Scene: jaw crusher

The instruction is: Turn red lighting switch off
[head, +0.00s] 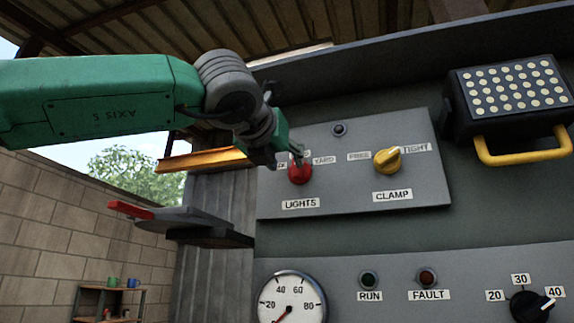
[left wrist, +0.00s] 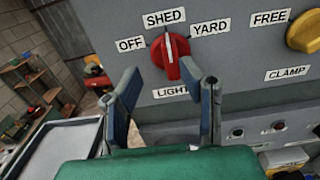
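The red lights knob (head: 300,173) is on the grey switch panel, above the LIGHTS label. In the left wrist view the red knob (left wrist: 172,58) stands between the OFF, SHED and YARD labels, and its white mark points up at SHED. My left gripper (head: 286,150) is at the knob in the head view and hides part of its labels. In the left wrist view my left gripper (left wrist: 160,78) has its two fingers spread apart, with the knob in line with the gap. I cannot tell whether a finger touches the knob. My right gripper is out of view.
The yellow clamp knob (head: 387,160) is to the right on the same panel. A black lamp with a yellow handle (head: 522,148) juts out at upper right. A grey plate with a red end (head: 133,210) sticks out below my left arm. A gauge (head: 292,298) is below.

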